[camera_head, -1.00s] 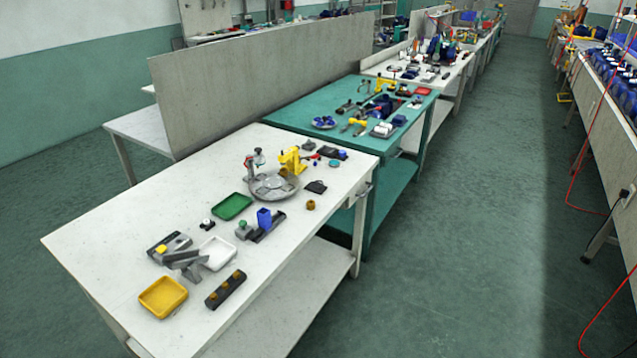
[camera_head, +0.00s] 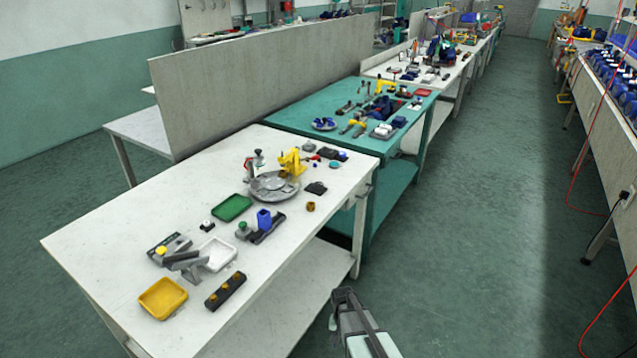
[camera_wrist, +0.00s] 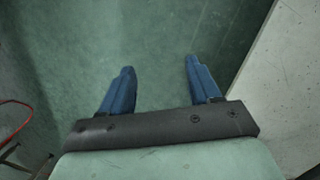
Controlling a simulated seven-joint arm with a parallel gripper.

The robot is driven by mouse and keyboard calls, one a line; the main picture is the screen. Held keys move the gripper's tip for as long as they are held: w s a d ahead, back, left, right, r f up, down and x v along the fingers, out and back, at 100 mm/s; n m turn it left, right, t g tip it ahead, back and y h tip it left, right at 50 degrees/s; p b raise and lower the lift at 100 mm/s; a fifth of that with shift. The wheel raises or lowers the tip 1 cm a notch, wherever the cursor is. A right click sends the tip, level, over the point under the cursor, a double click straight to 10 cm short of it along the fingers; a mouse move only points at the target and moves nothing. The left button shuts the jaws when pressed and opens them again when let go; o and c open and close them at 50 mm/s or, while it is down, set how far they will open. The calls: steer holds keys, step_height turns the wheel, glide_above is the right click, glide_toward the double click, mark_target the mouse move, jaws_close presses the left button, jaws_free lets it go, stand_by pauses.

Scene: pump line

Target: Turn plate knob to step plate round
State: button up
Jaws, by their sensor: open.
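A round grey plate (camera_head: 273,190) lies on the white workbench (camera_head: 120,235), near its back right part in the head view. A yellow press-like fixture (camera_head: 291,160) and a small grey post with a dark top (camera_head: 258,158) stand at the plate's edge. I cannot tell which part is the plate knob. My gripper's arm end (camera_head: 345,300) shows at the bottom, off the bench's right side and well away from the plate. In the wrist view my gripper (camera_wrist: 158,80) is open, with two blue fingers apart and nothing between them, over the green floor.
A green tray (camera_head: 232,207), a white tray (camera_head: 217,254) and a yellow tray (camera_head: 162,298) sit on the bench. A blue block fixture (camera_head: 264,220) and a dark strip with orange knobs (camera_head: 225,291) lie nearer. The bench edge (camera_wrist: 255,60) runs close at right in the wrist view.

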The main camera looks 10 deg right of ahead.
steer(key=w+d+r+m+t, duration=0.1)
steer(key=w+d+r, duration=0.25)
steer(key=w, duration=0.35)
steer(key=w+d+r+m+t, duration=0.15)
steer(key=w+r, duration=0.25)
steer(key=w, duration=0.4)
steer(key=w+d+r+m+t+h, duration=0.15)
steer(key=w+d+r, duration=0.25)
steer(key=w+r, duration=0.5)
steer(key=w+d+r+m+t, duration=0.1)
steer(key=w+d+r+m, duration=0.1)
steer(key=w+d+r, duration=0.6)
steer(key=w+d+r+m+t+h, duration=0.1)
steer(key=w+r+m, duration=0.1)
steer(key=w+r, duration=0.75)
step_height(320, 180, up, 16)
steer(key=m+g+y, duration=0.3)
steer(key=m+g, duration=0.1)
steer(key=m, duration=0.1)
glide_above(318, 184)
step_height(318, 184, down, 13)
steer(key=shift+w+d+r, duration=0.1)
steer(key=shift+c, duration=0.3)
